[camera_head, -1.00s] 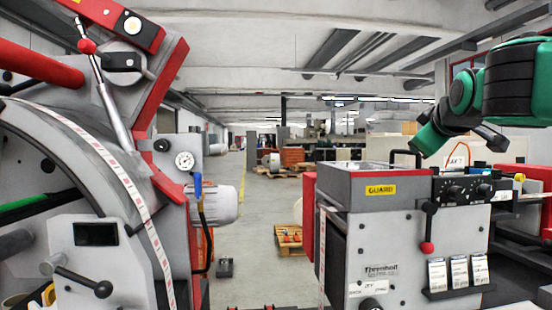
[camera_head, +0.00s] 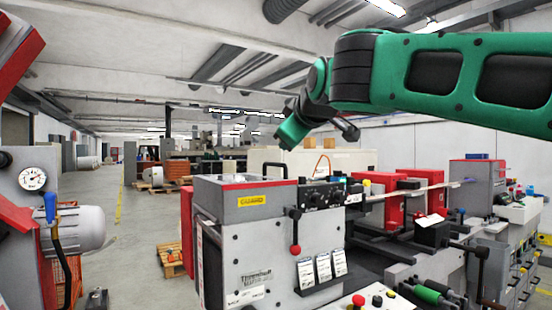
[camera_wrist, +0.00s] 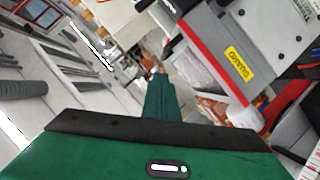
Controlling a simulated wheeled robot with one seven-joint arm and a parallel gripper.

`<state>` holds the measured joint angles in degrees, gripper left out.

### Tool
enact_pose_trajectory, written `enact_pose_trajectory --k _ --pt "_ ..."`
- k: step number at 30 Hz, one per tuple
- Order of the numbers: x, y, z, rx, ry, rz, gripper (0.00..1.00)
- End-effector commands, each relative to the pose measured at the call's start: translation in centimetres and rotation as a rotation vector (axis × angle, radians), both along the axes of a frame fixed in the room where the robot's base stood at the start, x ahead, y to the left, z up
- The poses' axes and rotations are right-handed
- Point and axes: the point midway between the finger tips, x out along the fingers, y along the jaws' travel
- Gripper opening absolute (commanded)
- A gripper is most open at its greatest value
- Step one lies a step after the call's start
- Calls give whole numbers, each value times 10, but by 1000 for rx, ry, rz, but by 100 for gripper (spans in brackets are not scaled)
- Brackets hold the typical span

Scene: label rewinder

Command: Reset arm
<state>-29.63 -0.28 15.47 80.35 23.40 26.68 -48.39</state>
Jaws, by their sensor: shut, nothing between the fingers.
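My green arm (camera_head: 460,75) reaches in from the right in the head view, raised above the machines. My gripper (camera_head: 290,136) is at its left end, pointing down and to the left, above the grey machine with the yellow GUARD label (camera_head: 251,200) and apart from it. In the wrist view my gripper (camera_wrist: 160,80) shows as a narrow green shape with its fingers together. It is shut and empty. The GUARD label also shows tilted in the wrist view (camera_wrist: 239,64).
A red lever knob (camera_head: 295,250) and label cards (camera_head: 324,267) are on the grey machine's front. Red boxes (camera_head: 387,200) and more machinery stand to the right. A pressure gauge (camera_head: 33,179) and motor (camera_head: 80,229) are at left. An aisle (camera_head: 132,235) runs between.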

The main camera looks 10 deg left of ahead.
Motion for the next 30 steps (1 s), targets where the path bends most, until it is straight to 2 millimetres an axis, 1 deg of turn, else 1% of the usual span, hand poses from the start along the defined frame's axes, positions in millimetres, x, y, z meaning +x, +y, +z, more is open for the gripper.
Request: enact_pose_trajectory --k 1,3,9,12,17,20,23,26,27,29,30 --pt "-11 -3 5 1 -3 3 0" --pt "-22 -8 9 1 -2 4 0" --pt "-44 -19 18 1 -1 3 0" --pt "-50 -21 20 1 -1 3 0" --pt "-52 -22 21 0 -1 4 0" --pt "-49 -30 14 -1 13 -11 0" --pt "-42 -55 -6 -4 59 -58 0" --pt "-33 -98 -40 -1 136 -142 0" --pt "-30 -119 -56 3 173 -181 0" --pt "-29 -150 -81 12 230 -243 0" --pt "-29 -171 -97 18 267 -285 0"
